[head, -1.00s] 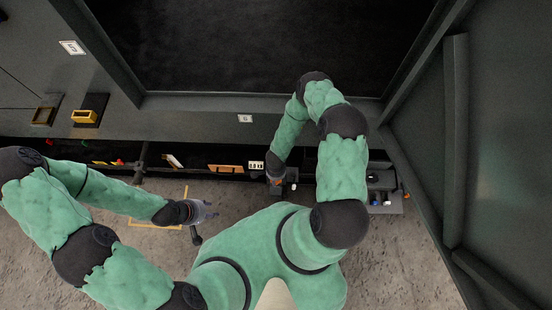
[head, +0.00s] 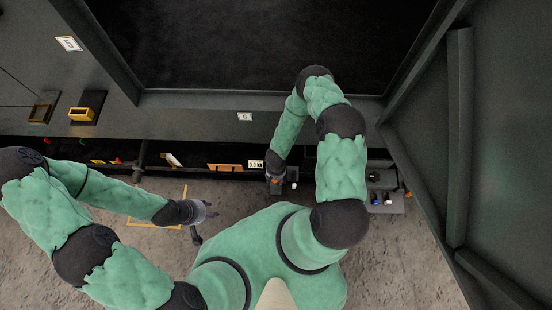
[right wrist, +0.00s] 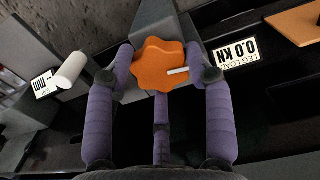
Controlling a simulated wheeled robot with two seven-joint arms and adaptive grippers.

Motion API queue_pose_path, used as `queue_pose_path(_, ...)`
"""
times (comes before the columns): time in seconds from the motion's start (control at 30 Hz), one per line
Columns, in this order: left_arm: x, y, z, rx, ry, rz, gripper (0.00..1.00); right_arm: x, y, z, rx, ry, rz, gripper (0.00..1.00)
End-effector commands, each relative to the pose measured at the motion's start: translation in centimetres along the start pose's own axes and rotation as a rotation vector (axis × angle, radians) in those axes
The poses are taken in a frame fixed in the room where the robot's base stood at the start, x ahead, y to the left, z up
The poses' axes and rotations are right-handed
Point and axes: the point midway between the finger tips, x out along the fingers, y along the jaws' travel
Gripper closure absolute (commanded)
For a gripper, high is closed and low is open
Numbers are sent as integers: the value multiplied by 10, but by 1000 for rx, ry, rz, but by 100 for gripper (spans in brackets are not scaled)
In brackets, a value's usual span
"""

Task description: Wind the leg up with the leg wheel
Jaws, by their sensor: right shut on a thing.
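The leg wheel (right wrist: 158,66) is an orange lobed knob with a white pointer mark in the right wrist view. My right gripper (right wrist: 163,68) has its purple fingers on either side of the wheel and is shut on it. In the head view my right gripper (head: 275,180) is at the low rail, and the wheel is mostly hidden there. A label (right wrist: 238,54) beside the wheel reads LEG LOAD 0.0 kN; it also shows in the head view (head: 256,165). My left gripper (head: 204,212) hangs over the floor at the left, and its finger opening is too small to tell.
A white cylinder (right wrist: 73,67) sits left of the wheel. An orange-brown bar (head: 225,167) lies on the rail left of the label. A grey tray (head: 388,204) with small items stands at the right. A yellow square outline (head: 155,225) marks the floor below my left arm.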

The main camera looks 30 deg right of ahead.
Motion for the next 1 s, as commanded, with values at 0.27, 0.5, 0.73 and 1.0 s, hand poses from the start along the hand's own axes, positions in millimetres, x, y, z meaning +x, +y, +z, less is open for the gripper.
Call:
queue_pose_path(0.27,2,-1,0,0,0,0,60,0,-2,2,-112,-3,-4,80)
queue_pose_path(0.5,2,-1,0,0,0,0,60,0,-1,2,-142,-4,-3,80)
queue_pose_path(0.73,2,-1,0,0,0,0,60,0,-1,2,-144,-4,-3,80)
queue_pose_path(1.0,2,-1,0,0,0,0,60,0,-1,2,-142,-4,-2,23)
